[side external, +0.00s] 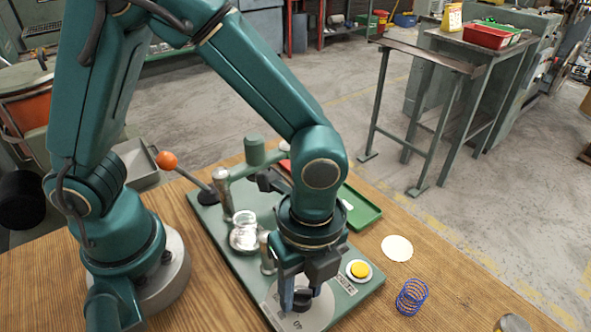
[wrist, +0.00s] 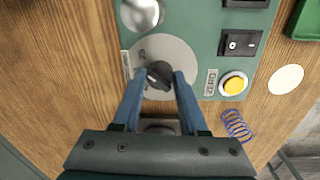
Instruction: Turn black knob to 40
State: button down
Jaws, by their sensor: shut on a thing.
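The black knob (wrist: 160,75) sits at the middle of a round grey dial (wrist: 176,49) on the green machine plate. In the side view the black knob (side external: 303,300) shows between my fingers, and a number 40 is printed near the front edge of the dial (side external: 322,308). My gripper (wrist: 160,76) points down over the dial, its two blue fingers on either side of the knob and shut on it. It also shows in the side view (side external: 301,297). The knob's ridge lies at a slant in the wrist view; I cannot read which number it points to.
A yellow button (side external: 360,269) beside a ZERO label and a black rocker switch (wrist: 239,43) are close to the dial. A blue spring (side external: 411,297) and a pale disc (side external: 397,248) lie on the wooden table. An orange-tipped lever (side external: 167,161) and green tray (side external: 359,209) are farther back.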

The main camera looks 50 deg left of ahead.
jog(key=n, duration=0.4)
jog(key=shift+w, duration=0.1)
jog(key=n, duration=0.4)
jog(key=shift+n+h, duration=0.3)
jog(key=n, duration=0.4)
jog(key=shift+a+t, duration=0.1)
jog(key=shift+t, duration=0.2)
jog(key=shift+n, duration=2.3)
jog(key=shift+c, duration=2.3)
grip_release()
jog(key=shift+r, duration=0.1)
